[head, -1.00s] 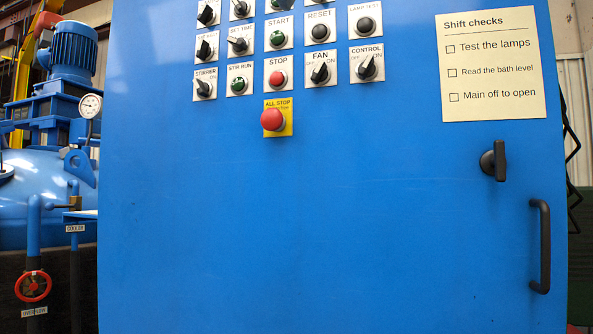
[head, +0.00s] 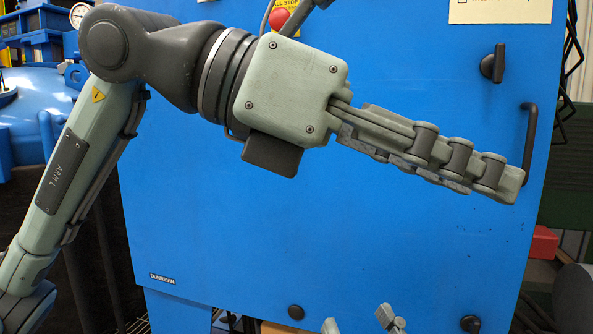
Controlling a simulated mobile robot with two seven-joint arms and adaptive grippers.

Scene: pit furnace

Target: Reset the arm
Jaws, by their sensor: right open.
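My left arm crosses in front of the blue cabinet (head: 300,240) from the left. Its gripper (head: 492,190) points right, with the fingers seen side-on and overlapping, so their gap is hidden. The fingertips overlap the lower end of the black cabinet handle (head: 531,130) in the picture; I cannot tell whether they touch it. No object shows in the left fingers. My right gripper (head: 360,322) shows only its two fingertips at the bottom edge. They are apart, with nothing seen between them.
The black turn latch (head: 493,63) sits above the left gripper. The red stop button (head: 280,17) is just above my left wrist. A red box (head: 543,242) is at the right beyond the cabinet. Blue machinery (head: 30,110) with a gauge (head: 79,13) stands at the left.

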